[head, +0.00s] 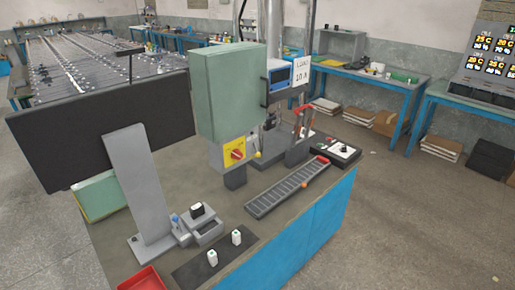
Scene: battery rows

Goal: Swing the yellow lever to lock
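A small yellow knob (257,154) shows beside the green cabinet's lower front, right of a yellow switch plate (229,154) with a red rotary knob (236,155). The yellow knob may be the end of the yellow lever; its arm is too small to make out, and I cannot tell its position. The green cabinet (227,95) stands above the workbench (170,240). Neither of my grippers is in view.
A dark monitor (100,115) on a grey stand fills the bench's left side. Two white blocks stand on a dark mat (215,258). A grey slotted track (285,188) and a red-handled device (301,125) are at the right. Open floor (420,220) lies right of the bench.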

